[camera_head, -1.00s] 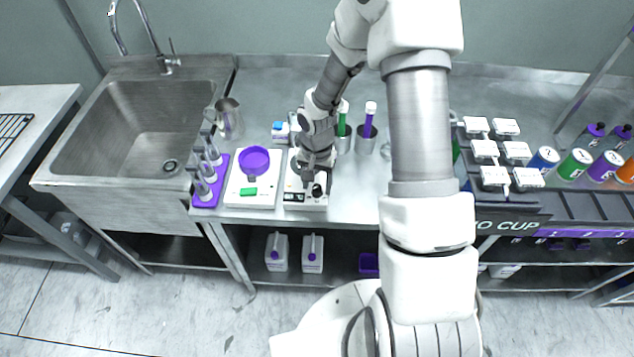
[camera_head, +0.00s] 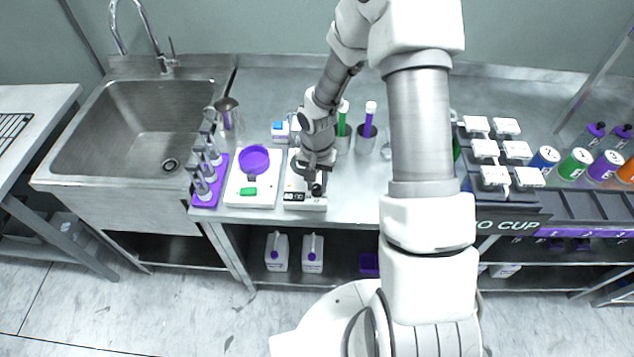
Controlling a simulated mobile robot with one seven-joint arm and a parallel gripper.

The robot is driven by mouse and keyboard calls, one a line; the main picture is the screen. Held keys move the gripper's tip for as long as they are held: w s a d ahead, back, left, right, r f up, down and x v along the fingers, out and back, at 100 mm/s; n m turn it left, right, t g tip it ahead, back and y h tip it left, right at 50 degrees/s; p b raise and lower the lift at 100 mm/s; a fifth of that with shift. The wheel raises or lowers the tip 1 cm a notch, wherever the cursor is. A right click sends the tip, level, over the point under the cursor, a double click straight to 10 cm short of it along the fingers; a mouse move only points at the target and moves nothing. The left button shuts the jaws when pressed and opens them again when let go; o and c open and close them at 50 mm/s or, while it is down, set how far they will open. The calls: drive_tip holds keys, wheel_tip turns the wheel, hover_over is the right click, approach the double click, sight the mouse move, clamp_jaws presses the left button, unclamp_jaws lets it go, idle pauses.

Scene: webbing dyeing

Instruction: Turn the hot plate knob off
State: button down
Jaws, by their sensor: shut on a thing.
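The hot plate (camera_head: 305,203) is a white unit near the front edge of the steel table, with a small dark display (camera_head: 294,196) on its front left. Its black knob (camera_head: 317,190) sits on the front right. My gripper (camera_head: 316,181) reaches down over the plate from above and is shut on the knob, its fingertips at the knob's top. My gripper and wrist hide much of the hot plate's top and part of the knob.
A white scale with a purple dish (camera_head: 254,160) stands just left of the hot plate. A purple rack (camera_head: 205,190) and a sink (camera_head: 135,130) lie farther left.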

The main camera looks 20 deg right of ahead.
sight(317, 186)
drive_tip(key=n+b, duration=0.1)
drive_tip(key=n, duration=0.4)
drive_tip(key=shift+n, duration=0.3)
drive_tip(key=n, duration=0.6)
drive_tip(key=shift+b, duration=0.3)
drive_tip(key=n+p, duration=0.1)
drive_tip(key=n, duration=0.5)
drive_tip(key=shift+n, duration=0.3)
drive_tip(key=n+p, duration=0.1)
drive_tip(key=n, duration=0.4)
drive_tip(key=c, duration=0.6)
unclamp_jaws()
wheel_tip(317, 186, up, 18)
drive_tip(key=shift+f+p, duration=0.25)
drive_tip(key=shift+p, duration=0.65)
